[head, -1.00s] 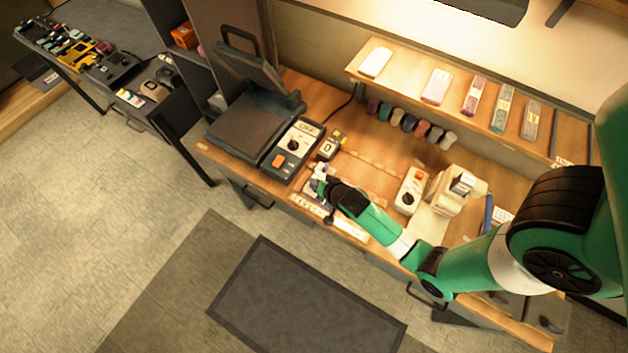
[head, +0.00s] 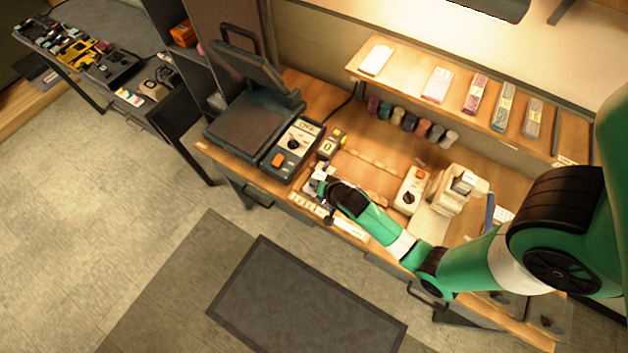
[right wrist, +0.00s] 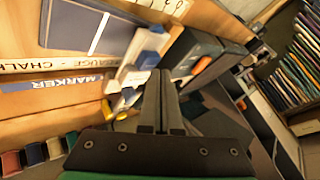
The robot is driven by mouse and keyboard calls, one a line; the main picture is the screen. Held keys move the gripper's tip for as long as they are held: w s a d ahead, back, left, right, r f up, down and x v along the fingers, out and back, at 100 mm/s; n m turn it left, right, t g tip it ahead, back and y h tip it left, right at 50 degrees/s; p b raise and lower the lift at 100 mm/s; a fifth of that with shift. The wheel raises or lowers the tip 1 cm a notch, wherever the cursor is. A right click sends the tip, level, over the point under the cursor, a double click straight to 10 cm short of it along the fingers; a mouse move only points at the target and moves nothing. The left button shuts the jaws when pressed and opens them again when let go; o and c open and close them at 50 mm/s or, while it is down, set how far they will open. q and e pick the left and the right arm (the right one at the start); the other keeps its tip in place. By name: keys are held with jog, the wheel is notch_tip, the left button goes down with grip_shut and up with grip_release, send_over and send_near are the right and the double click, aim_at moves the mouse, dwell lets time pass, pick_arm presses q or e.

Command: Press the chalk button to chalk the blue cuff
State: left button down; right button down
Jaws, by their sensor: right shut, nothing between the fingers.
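My right gripper (head: 322,186) is over the front edge of the workbench, just right of the press. In the right wrist view its fingers (right wrist: 162,82) are together with nothing between them. A small white device with a blue part on top (right wrist: 146,50) is right at the fingertips; I cannot tell whether they touch. A flat blue-grey piece with a white line (right wrist: 75,24) lies beside it, perhaps the blue cuff. A strip lettered "GAUGE - CHALK" (right wrist: 50,62) runs along it. In the head view my gripper hides most of this spot. My left gripper is out of view.
A dark press (head: 245,130) with a control panel and orange button (head: 278,160) stands to the left. A white box with a dial and orange button (head: 410,190) stands to the right. Several spools (head: 409,122) hang below the shelf (head: 455,98). The bench middle is mostly clear.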

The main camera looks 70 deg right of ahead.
jog(key=shift+f+b, duration=0.45)
jog(key=shift+f, duration=0.1)
jog(key=shift+r, duration=0.1)
dwell(0.5)
jog(key=shift+r+p, duration=0.85)
jog(key=shift+p, duration=0.1)
notch_tip(320, 180, up, 5)
jog(key=p, duration=0.5)
jog(key=shift+r, duration=0.1)
